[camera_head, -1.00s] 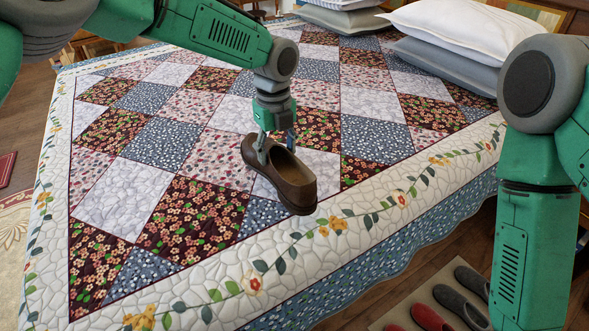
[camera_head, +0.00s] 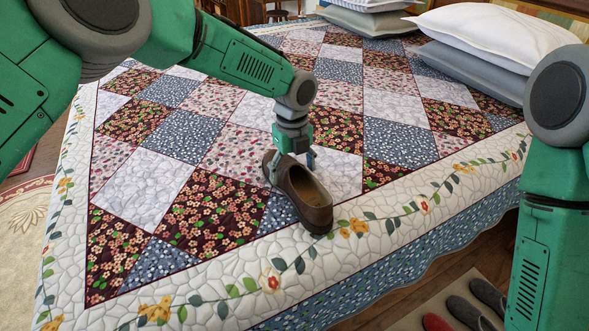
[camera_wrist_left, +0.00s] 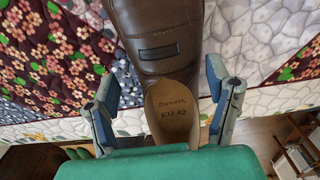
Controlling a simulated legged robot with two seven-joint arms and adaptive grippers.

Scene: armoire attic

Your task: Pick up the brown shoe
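A gap shows on the left finger's side; the right finger is closer to the shoe. My right arm stands at the right edge of the head view; its gripper is out of view.
White and grey pillows (camera_head: 488,38) are stacked at the bed's far right. More shoes (camera_head: 468,311) stand on a mat on the wooden floor, lower right. A pale rug (camera_head: 22,225) lies left of the bed. The quilt around the brown shoe is clear.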

